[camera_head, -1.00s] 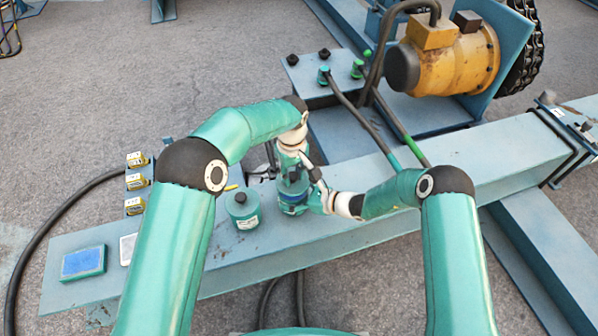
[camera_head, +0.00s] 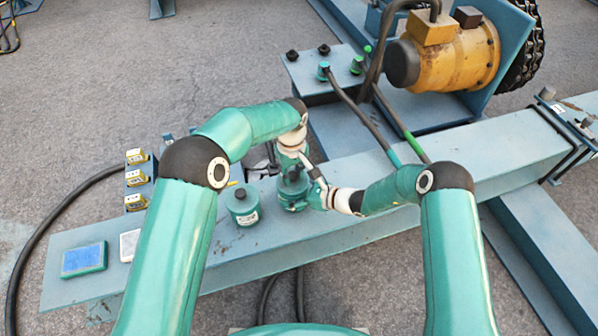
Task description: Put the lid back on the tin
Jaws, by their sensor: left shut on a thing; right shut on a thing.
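The teal tin (camera_head: 293,204) stands on the blue-grey beam between my two arms. Its teal lid (camera_head: 292,182) is at the tin's top; I cannot tell whether it is fully seated. My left gripper (camera_head: 293,168) comes down from above and is shut on the lid, its fingers partly hidden by my arm. My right gripper (camera_head: 312,197) is at the tin's right side and is shut on the tin. A second teal can (camera_head: 243,207) with a knobbed top stands upright to the left, apart from the tin.
A blue pad (camera_head: 84,260) and a pale pad (camera_head: 130,245) lie on the beam's left end, near several yellow-labelled blocks (camera_head: 137,179). A yellow motor (camera_head: 452,55) stands at the back right. Cables run down to the beam (camera_head: 470,165), whose middle right is clear.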

